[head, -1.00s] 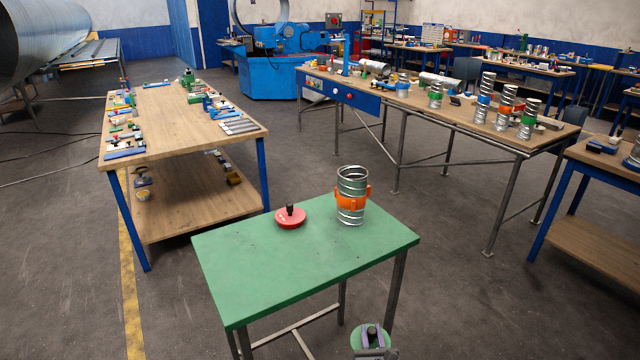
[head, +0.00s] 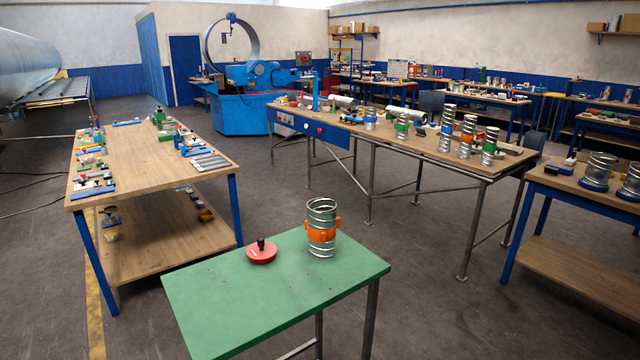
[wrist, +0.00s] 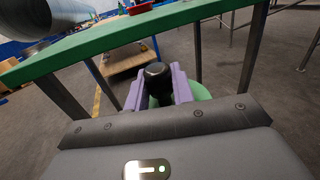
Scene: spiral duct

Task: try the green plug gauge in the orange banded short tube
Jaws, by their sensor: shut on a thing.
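The orange banded short tube (head: 321,235) stands upright on the green table, near its back edge. It is ribbed metal with an orange band around its middle and an open top. In the wrist view my gripper (wrist: 158,88) is shut on the black knob of the green plug gauge (wrist: 196,92). The gauge's pale green disc shows partly behind the purple fingers, below the level of the green tabletop. The gripper and the gauge are out of the head view now.
A red plug gauge (head: 261,252) with a black knob lies left of the tube on the green table (head: 270,290). The table's front half is bare. Wooden benches (head: 160,165) with tools and other banded tubes stand behind and to the right.

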